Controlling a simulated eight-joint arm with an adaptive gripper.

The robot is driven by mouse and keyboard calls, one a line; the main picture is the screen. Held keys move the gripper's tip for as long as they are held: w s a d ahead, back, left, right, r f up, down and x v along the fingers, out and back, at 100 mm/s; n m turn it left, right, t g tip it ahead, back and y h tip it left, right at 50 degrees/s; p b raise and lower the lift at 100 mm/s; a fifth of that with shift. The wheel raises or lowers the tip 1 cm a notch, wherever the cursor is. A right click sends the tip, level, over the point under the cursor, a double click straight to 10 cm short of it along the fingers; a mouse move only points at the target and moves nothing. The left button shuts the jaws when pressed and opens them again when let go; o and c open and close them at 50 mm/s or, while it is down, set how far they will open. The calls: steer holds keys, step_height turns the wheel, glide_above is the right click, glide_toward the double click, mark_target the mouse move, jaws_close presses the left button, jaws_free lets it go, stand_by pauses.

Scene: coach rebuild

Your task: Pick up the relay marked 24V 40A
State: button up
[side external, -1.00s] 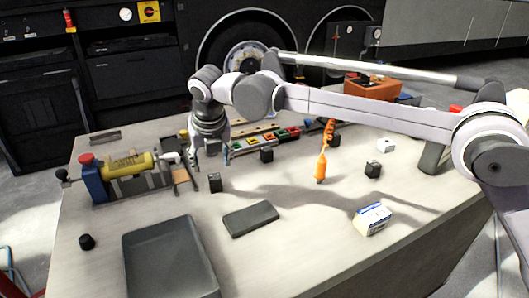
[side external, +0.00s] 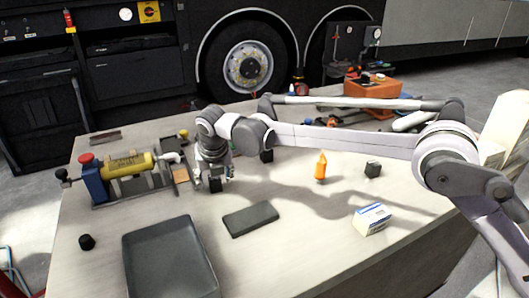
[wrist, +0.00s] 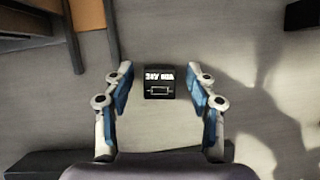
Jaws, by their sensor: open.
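The relay marked 24V 40A (wrist: 159,82) is a small black block with white print, standing on the bench. In the wrist view it lies between and just beyond the tips of my open gripper (wrist: 160,80), and its label faces the camera. In the side view the relay (side external: 215,186) shows low between the fingers of my gripper (side external: 214,184), which points down over it. The fingers appear apart from its sides; I cannot tell their exact height above the bench.
Other small black blocks stand on the bench, one at right (side external: 372,169) and one near the front left (side external: 86,242). A grey tray (side external: 128,262), a flat dark slab (side external: 250,218), a blue-and-white box (side external: 371,218) and a yellow-cylinder device (side external: 127,165) lie around.

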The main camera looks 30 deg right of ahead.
jaws_close()
steer(key=shift+r, duration=0.1)
